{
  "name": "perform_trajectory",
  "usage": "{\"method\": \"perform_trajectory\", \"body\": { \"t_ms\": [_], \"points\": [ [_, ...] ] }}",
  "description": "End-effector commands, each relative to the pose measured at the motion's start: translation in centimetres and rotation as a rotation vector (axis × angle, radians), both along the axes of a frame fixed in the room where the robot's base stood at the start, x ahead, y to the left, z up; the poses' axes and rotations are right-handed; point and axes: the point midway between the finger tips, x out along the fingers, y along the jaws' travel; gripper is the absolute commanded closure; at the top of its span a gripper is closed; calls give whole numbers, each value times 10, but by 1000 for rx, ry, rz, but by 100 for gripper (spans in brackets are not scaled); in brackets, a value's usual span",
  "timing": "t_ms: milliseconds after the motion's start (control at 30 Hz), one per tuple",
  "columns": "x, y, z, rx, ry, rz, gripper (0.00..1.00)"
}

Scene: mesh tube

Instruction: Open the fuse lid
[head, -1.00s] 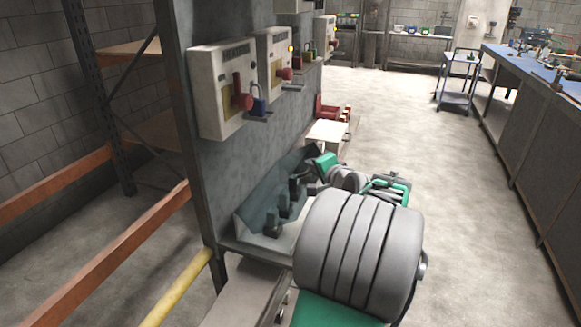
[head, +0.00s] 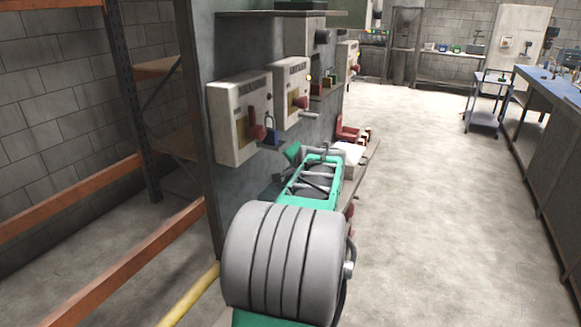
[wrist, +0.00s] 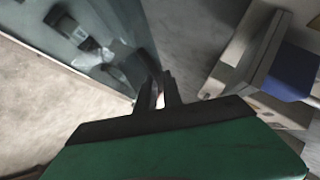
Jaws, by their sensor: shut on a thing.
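The fuse lid (wrist: 85,40) shows in the wrist view as a tinted, see-through teal panel at upper left. Dark, blurred fuse shapes (wrist: 82,33) show through or behind it. My gripper (wrist: 159,88) has its two dark fingers close together at the panel's right edge. It is shut on what looks like the lid's edge; the exact contact is blurred. In the head view my green and grey arm hides the fuse box and lid, and the fingertips cannot be made out there.
Switch boxes with red handles (head: 256,132) hang on the grey panel (head: 212,60), above and left of my arm. Orange rack beams (head: 75,200) stand at left. Open floor (head: 430,200) lies right, before a blue-topped bench (head: 560,92).

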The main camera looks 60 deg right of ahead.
Motion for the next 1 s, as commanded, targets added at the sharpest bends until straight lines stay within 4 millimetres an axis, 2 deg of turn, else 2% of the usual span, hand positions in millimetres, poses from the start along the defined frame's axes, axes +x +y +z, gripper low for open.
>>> {"method": "perform_trajectory", "body": {
  "t_ms": [333,367,600,867,1000],
  "points": [
    [1,0,2,-4,-2,0,100],
    [1,0,2,-3,-2,0,88],
    [1,0,1,-2,-1,1,68],
    [1,1,1,-2,-1,1,67],
    [-9,10,9,-6,-3,-1,67]
  ]
}}
